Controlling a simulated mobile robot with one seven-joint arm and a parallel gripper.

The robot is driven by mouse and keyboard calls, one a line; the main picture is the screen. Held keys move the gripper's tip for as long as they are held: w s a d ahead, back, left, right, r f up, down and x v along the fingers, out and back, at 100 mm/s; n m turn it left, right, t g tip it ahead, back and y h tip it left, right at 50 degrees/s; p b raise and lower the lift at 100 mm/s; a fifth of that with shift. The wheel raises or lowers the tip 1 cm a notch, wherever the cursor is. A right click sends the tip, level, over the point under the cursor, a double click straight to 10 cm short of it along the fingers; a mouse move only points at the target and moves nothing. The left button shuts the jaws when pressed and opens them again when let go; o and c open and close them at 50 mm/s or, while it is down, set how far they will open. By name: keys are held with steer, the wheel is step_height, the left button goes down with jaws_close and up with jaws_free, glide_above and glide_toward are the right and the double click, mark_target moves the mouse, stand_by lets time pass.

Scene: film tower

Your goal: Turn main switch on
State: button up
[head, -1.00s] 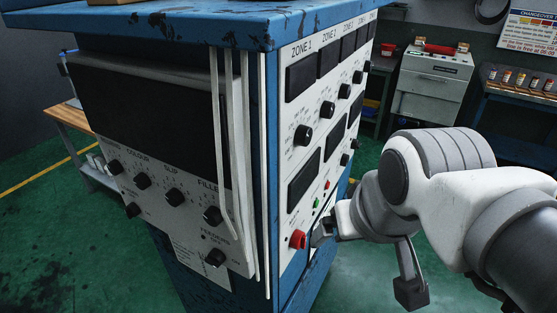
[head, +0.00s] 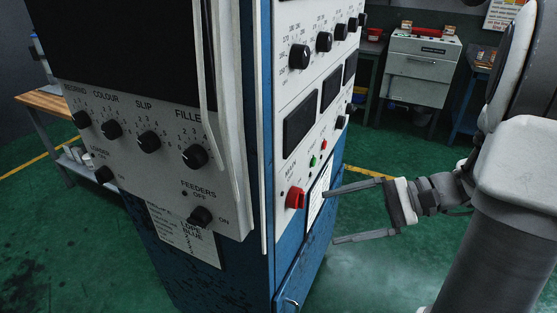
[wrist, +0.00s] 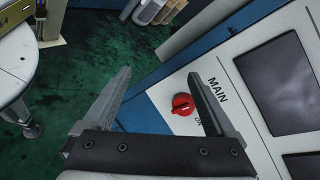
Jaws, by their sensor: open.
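The main switch (head: 295,198) is a red rotary knob low on the white panel on the cabinet's right face, under the word MAIN. In the wrist view the red knob (wrist: 183,104) shows beside the right finger, with an ON mark near it. Whether it points to ON is too small to tell surely. My gripper (head: 330,215) is open and empty, to the right of the knob and apart from it in the head view. In the wrist view my gripper (wrist: 160,73) has its fingers spread wide, and the knob lies between them, nearer the right one.
Small green (head: 312,161) and red (head: 323,144) buttons sit just above and right of the switch. A printed sheet (head: 319,195) is beside it. The front panel's feeders knob (head: 201,216) is around the corner.

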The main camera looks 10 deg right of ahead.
mark_target(304, 200)
steer(key=w+d+f+m+t+y+b, duration=0.25)
steer(key=d+f+m+t+b, duration=0.35)
steer(key=d, duration=0.5)
steer(key=shift+n+t+h, duration=0.3)
steer(key=shift+h, duration=0.15)
steer(key=x, duration=1.1)
steer(key=f+x, duration=0.1)
steer(key=x, duration=0.5)
steer(key=shift+w+a+f, duration=0.15)
steer(key=shift+w+a, duration=0.05)
steer(key=shift+w, duration=0.1)
steer(key=c, duration=1.4)
steer(key=shift+p, duration=0.3)
